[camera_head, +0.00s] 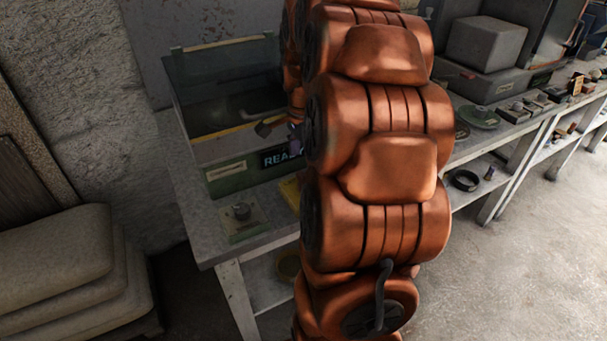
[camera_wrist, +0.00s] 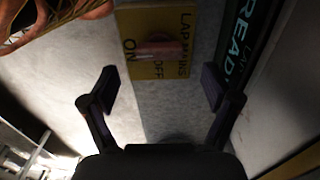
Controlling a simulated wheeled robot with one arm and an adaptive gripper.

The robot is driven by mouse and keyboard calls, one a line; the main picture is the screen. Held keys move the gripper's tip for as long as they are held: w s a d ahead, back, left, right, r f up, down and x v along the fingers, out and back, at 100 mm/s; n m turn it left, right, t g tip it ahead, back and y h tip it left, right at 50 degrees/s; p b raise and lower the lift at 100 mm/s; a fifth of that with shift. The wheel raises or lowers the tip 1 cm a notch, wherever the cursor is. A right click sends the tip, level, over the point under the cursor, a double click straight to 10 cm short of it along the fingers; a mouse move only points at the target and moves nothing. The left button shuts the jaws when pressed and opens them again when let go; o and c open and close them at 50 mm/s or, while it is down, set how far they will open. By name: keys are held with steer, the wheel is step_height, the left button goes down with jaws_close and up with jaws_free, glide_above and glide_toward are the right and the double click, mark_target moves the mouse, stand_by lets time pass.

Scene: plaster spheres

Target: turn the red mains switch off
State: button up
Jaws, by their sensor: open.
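The red mains switch (camera_wrist: 160,49) sits on a yellow plate (camera_wrist: 155,15) at the top of the wrist view. The plate reads LAP MAINS, ON and OFF; I cannot tell clearly which mark the handle points to. My gripper (camera_wrist: 162,90) is open and empty, its two dark fingers spread below the plate in the picture and apart from the switch. In the head view the yellow plate (camera_head: 290,193) shows only its left part on the bench; my arm hides the rest and the switch.
A green machine (camera_head: 230,178) with a glass tank and a lit READY display stands behind the plate. A small knob box (camera_head: 241,215) sits on the bench (camera_head: 190,185) to the left. Grey sacks (camera_head: 60,270) lie at far left. Shelves with tools stand at right, with open floor before them.

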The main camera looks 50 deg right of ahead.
mark_target(304, 177)
steer(key=shift+f+p, duration=0.3)
steer(key=shift+f, duration=1.95)
steer(key=shift+c, duration=0.3)
steer(key=c, duration=1.1)
